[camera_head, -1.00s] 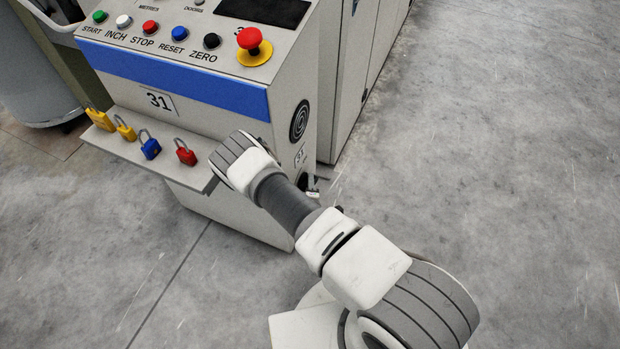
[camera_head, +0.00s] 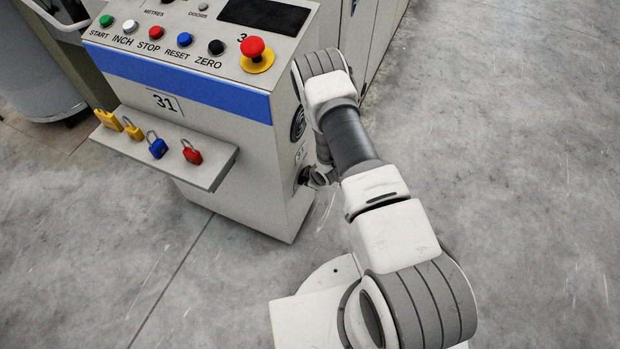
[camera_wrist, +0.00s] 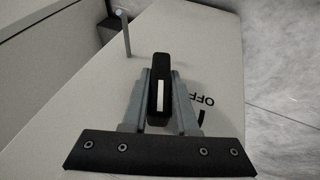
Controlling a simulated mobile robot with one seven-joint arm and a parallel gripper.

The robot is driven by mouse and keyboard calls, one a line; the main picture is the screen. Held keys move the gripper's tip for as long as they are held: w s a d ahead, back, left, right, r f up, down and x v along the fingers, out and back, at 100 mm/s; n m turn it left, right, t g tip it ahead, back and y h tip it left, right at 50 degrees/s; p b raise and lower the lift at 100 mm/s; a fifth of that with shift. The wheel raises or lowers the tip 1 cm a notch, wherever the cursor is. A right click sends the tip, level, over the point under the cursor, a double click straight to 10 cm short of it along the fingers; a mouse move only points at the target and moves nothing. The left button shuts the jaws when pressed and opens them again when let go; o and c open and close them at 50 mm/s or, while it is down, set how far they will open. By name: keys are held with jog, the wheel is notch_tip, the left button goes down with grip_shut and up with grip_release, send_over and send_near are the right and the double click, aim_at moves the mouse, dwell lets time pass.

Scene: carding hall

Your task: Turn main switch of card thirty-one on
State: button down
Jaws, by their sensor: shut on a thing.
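The main switch is a black handle (camera_wrist: 159,65) with a white stripe, on the pale side panel of card 31. My gripper (camera_wrist: 161,84) is shut on this handle, one grey finger on each side. The stripe runs up and down in the wrist view. The word OFF (camera_wrist: 207,99) is printed to the right of the handle, with a dark mark beside it. No ON label shows. In the head view my gripper (camera_head: 320,178) is at the side of the console (camera_head: 245,165), low down, and largely hides the switch.
A shelf (camera_head: 205,178) with several padlocks juts from the console front under the 31 plate. A red emergency stop button (camera_head: 253,47) is on top. A thin peg (camera_wrist: 124,35) stands out of the panel near the handle. Grey floor (camera_head: 500,170) is clear to the right.

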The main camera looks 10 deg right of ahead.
jog(key=shift+w+d+g+y, duration=0.2)
jog(key=shift+g+y, duration=0.1)
jog(key=shift+g, duration=0.2)
jog(key=shift+a+m+g+y+b, duration=0.1)
jog(key=shift+m+g+y+b, duration=0.3)
jog(key=shift+g+y+b, duration=0.7)
jog(key=shift+h, duration=0.3)
jog(key=c, duration=0.7)
grip_release()
jog(key=shift+s, duration=0.1)
jog(key=p+v, duration=0.5)
jog(key=v, duration=1.2)
jog(key=shift+s+r, duration=0.15)
jog(key=shift+r, duration=0.05)
